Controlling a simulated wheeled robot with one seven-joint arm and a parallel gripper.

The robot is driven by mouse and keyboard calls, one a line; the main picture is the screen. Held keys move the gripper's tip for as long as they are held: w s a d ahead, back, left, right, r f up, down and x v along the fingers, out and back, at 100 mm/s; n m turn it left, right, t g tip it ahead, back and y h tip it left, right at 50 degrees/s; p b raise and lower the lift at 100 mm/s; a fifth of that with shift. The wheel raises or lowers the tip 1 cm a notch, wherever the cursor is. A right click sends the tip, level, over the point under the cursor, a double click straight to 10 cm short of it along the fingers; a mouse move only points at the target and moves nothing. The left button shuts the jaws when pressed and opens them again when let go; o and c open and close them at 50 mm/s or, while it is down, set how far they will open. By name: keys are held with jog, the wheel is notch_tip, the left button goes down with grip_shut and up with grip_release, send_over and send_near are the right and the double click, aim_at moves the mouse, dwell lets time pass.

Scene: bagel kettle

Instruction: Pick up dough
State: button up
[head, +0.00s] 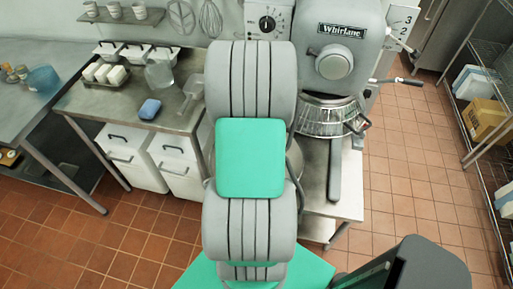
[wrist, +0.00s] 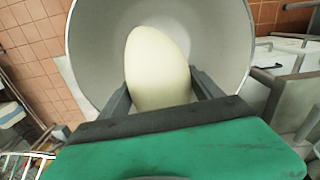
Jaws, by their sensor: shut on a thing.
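The dough (wrist: 157,65) is a pale cream, smooth, rounded lump in the wrist view. My gripper (wrist: 160,92) has a finger on each side of it and is shut on it. The dough shows against the inside of a grey metal bowl (wrist: 88,45); whether it touches the bowl cannot be told. In the head view my own grey and green arm stands in the middle and hides my gripper, the dough and most of the bowl.
A large Whirlane mixer (head: 338,60) with a wire guard (head: 325,118) stands at the back right. A steel table (head: 110,105) with a blue sponge (head: 150,108) is at the left, above white bins (head: 135,155). A shelf rack (head: 470,125) is at the right. Tiled floor is clear between.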

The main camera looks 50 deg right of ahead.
jog(key=shift+r, duration=0.1)
jog(key=shift+r, duration=1.45)
jog(key=shift+w, duration=0.1)
